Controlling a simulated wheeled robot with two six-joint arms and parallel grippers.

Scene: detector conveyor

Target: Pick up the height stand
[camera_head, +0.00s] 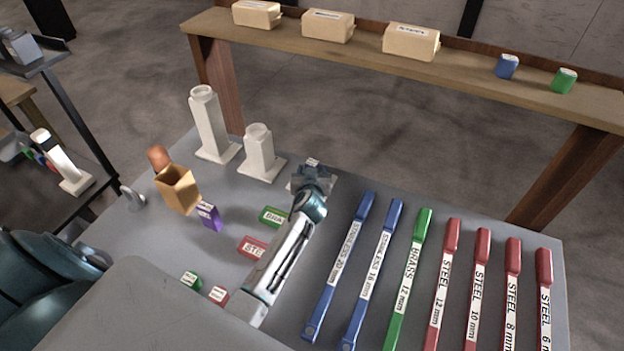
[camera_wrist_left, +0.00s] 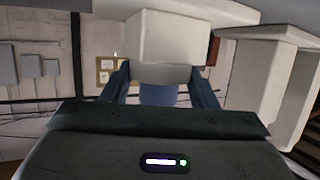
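My left gripper (camera_head: 312,180) reaches over the grey table and points away. It is at a short pale stand, mostly hidden behind it; a bit of its base (camera_head: 328,186) shows. In the left wrist view, the fingers (camera_wrist_left: 160,80) are on either side of a white stand (camera_wrist_left: 172,38), close to its narrower end; I cannot tell whether they press on it. A tall white stand (camera_head: 210,125) and a medium white stand (camera_head: 259,153) stand upright to the left of the gripper. My right gripper is not in view.
An orange-tan open box (camera_head: 178,188), a purple block (camera_head: 209,216), and green (camera_head: 273,216) and red (camera_head: 252,247) labelled blocks lie left of the arm. Several labelled bars, including a blue one (camera_head: 340,265), lie to the right. A wooden shelf (camera_head: 360,62) stands behind.

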